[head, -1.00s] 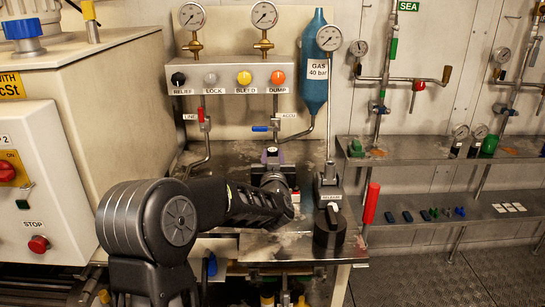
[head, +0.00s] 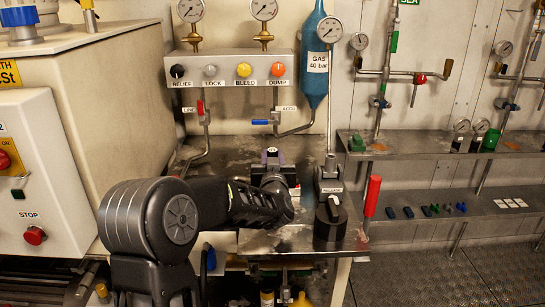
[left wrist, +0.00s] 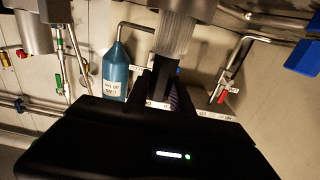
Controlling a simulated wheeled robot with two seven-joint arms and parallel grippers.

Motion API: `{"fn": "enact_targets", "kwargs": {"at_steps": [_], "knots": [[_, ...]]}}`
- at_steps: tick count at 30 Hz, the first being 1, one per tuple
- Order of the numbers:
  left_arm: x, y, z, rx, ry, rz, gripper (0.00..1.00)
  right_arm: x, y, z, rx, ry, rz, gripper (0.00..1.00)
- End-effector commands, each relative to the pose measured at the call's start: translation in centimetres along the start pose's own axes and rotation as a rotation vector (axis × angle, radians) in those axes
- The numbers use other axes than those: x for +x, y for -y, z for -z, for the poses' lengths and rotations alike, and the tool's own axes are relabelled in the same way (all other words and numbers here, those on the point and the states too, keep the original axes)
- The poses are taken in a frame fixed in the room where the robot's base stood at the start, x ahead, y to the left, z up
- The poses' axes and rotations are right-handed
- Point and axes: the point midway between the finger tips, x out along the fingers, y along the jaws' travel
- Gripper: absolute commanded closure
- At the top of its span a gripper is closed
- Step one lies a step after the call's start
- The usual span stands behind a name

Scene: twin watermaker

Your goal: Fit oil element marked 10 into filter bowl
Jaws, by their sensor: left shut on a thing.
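My left gripper (head: 274,172) is shut on a dark, purple-edged piece (head: 270,157) with a small white mark on top, over the bench in the head view. I take the piece for the oil element, but I cannot read its number. In the left wrist view, which is upside down, the gripper's dark fingers (left wrist: 163,84) hold it. A pale, ribbed, see-through cylinder (left wrist: 176,33) lies beyond the fingertips and meets a grey metal part (left wrist: 187,8). I cannot tell whether this is the filter bowl, or whether the piece sits in it. My right gripper is not in view.
A gauge panel (head: 228,70) and a blue gas bottle (head: 314,65) stand behind. A two-level shelf (head: 440,145) is at right.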

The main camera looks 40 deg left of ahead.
Motion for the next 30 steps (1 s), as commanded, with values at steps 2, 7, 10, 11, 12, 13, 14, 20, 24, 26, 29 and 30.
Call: {"fn": "enact_targets", "kwargs": {"at_steps": [2,7,10,11,12,13,14,20,24,26,29,30], "knots": [[0.0,0.0,-0.3,0.0,-0.001,0.0,1.0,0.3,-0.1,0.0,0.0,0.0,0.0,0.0],[0.0,0.0,-0.7,0.0,-0.001,0.0,1.0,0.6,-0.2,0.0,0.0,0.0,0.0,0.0],[0.0,0.0,-1.0,0.0,-0.001,0.0,1.0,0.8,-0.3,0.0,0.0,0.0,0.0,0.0],[0.0,0.0,-1.1,0.0,-0.001,0.0,1.0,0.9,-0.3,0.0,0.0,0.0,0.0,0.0],[0.0,0.0,-1.1,0.0,-0.001,0.0,1.0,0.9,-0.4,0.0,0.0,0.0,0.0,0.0],[0.0,0.0,-1.2,0.0,-0.001,0.0,1.0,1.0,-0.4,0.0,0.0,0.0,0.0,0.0],[0.0,0.0,-1.3,0.0,-0.001,0.0,1.0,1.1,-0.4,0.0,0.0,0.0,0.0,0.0],[0.0,0.0,-1.8,0.0,-0.001,0.0,1.0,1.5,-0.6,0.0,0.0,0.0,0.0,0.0],[0.0,0.0,-2.1,0.0,-0.001,0.0,1.0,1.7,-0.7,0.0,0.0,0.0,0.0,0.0],[0.0,0.0,-2.3,0.0,-0.001,0.0,1.0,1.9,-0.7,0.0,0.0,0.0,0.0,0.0],[0.0,0.0,-2.5,-0.001,-0.001,0.0,1.0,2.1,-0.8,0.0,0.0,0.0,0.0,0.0],[0.0,0.0,-2.6,-0.001,-0.001,0.0,1.0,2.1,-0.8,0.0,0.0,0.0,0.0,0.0]]}}
